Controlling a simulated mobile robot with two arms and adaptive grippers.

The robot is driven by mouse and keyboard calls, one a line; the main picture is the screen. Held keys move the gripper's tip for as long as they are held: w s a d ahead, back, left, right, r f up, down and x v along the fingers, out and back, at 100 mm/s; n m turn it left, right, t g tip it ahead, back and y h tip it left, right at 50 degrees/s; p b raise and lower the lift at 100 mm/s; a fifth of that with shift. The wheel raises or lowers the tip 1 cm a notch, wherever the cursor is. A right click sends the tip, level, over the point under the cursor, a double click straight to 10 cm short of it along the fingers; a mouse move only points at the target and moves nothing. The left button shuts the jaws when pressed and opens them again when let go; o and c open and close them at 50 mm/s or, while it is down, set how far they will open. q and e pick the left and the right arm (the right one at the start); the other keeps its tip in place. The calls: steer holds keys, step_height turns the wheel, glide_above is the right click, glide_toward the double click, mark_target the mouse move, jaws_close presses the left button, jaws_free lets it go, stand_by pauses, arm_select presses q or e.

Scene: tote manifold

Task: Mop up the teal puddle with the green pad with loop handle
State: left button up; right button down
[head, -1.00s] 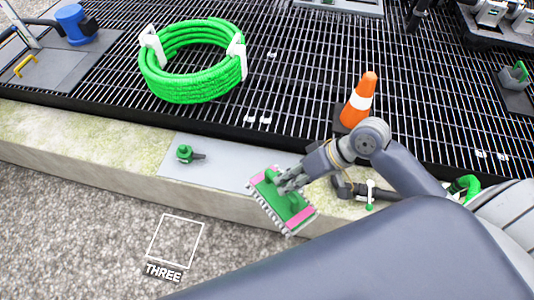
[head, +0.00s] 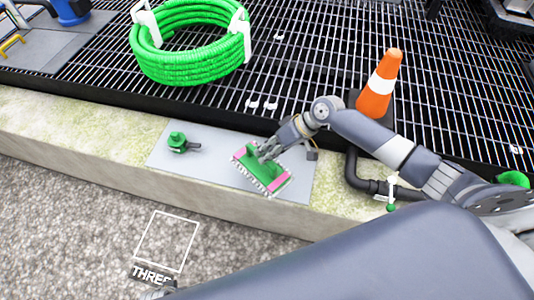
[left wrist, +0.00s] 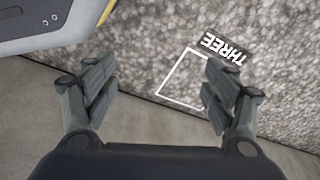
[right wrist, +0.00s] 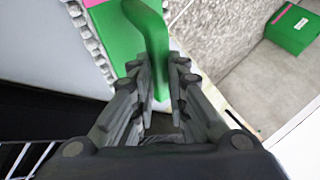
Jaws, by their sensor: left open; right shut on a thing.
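The green pad with loop handle (head: 262,172) has pink ends and a pale fringe. In the head view it is over the grey plate on the concrete ledge; I cannot tell whether it touches the plate. My right gripper (head: 268,153) is shut on its handle. In the right wrist view the green handle (right wrist: 152,40) stands between the fingers (right wrist: 163,100). My left gripper (left wrist: 163,95) is open and empty above the gravel in the left wrist view. No teal puddle shows in any view.
The grey plate (head: 215,170) also carries a green valve-like fitting (head: 178,142). Behind is a dark grating (head: 310,60) with a green hose coil (head: 190,70) and an orange cone (head: 380,85). A dark pipe (head: 360,180) lies right. A white square marked THREE (head: 165,240) is on the gravel.

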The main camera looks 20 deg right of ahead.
step_height(320, 180, down, 3)
steer(key=b, duration=0.2)
steer(key=shift+r+b, duration=0.2)
steer(key=shift+b, duration=0.15)
step_height(320, 180, down, 3)
steer(key=b, duration=0.2)
steer(key=shift+r+b, duration=0.2)
steer(key=shift+b, duration=0.2)
arm_select(q)
step_height(320, 180, up, 20)
steer(key=w+t, duration=0.1)
steer(key=shift+w+f+b, duration=0.2)
steer(key=shift+w+b, duration=0.1)
arm_select(e)
steer(key=shift+f, duration=0.2)
arm_select(q)
steer(key=shift+f+b, duration=0.55)
arm_select(e)
steer(key=shift+f, duration=1.05)
